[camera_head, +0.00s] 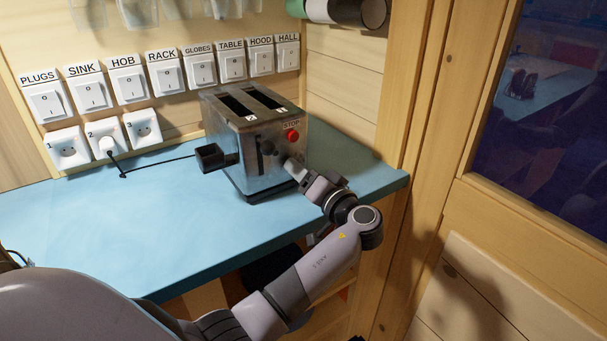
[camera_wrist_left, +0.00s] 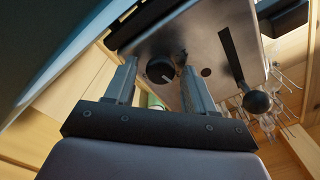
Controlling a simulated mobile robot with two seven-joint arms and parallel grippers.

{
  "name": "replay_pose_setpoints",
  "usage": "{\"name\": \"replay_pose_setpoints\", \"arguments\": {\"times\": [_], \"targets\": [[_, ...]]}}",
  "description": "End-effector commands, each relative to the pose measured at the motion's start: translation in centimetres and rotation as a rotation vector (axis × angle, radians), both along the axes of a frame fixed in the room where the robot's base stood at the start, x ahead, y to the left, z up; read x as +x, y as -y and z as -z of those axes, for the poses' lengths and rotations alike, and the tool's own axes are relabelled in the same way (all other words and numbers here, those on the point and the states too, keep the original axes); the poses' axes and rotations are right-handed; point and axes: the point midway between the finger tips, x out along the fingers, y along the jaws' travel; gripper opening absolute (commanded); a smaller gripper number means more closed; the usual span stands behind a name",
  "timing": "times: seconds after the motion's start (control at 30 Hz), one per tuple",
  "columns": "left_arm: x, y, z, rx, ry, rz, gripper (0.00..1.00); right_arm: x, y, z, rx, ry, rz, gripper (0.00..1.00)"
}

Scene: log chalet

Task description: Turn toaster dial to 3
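A metal toaster (camera_head: 226,140) with two top slots stands on the blue counter. Its front has a red STOP button (camera_head: 292,136) and a black lever. My left gripper (camera_head: 293,167) is at the lower right of this front and hides the dial in the head view. In the left wrist view, the round black dial (camera_wrist_left: 161,70) with a pale mark shows between the two open fingers, one on each side of it. I cannot tell whether they touch it. The numbers around the dial are not readable. My right gripper is not in view.
The lever's round knob (camera_wrist_left: 257,102) is beside the right finger in the left wrist view. A black box-shaped part (camera_head: 210,157) is at the toaster's left. Labelled wall switches (camera_head: 130,86) and sockets are behind. The blue counter (camera_head: 120,225) is clear at left.

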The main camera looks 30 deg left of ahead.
Motion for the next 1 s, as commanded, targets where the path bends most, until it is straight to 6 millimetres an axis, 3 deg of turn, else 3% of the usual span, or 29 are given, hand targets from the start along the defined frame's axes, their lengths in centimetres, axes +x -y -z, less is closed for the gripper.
{"name": "replay_pose_setpoints", "arguments": {"times": [0.33,0.73,1.0], "targets": [[-0.1,0.3,0.1,-0.001,0.000,0.001,0.58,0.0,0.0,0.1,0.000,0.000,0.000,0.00],[-2.3,5.6,0.2,-0.003,0.000,0.001,0.58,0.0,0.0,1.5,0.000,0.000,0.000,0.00],[-2.8,6.6,0.0,0.000,0.001,-0.001,0.58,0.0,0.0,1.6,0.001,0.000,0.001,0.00]]}}
